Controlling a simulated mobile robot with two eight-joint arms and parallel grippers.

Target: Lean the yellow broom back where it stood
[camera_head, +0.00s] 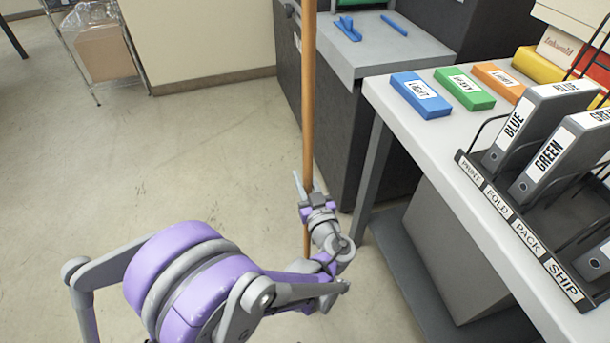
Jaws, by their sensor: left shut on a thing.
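A wooden broom handle (308,90) stands nearly upright in the middle of the view. Its top end is cut off by the upper edge, and its lower part passes behind my left arm. No yellow part of the broom shows. My left gripper (306,188) is shut on the broom handle, low in front of the dark cabinet (345,130). The handle passes in front of the cabinet's left side; I cannot tell whether it touches. My right gripper is not in view.
A white table (455,200) on the right holds blue (420,95), green (464,88) and orange (498,82) blocks and a binder rack (520,243). A wire shelf (97,50) stands at the back left. The floor (180,160) to the left is open.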

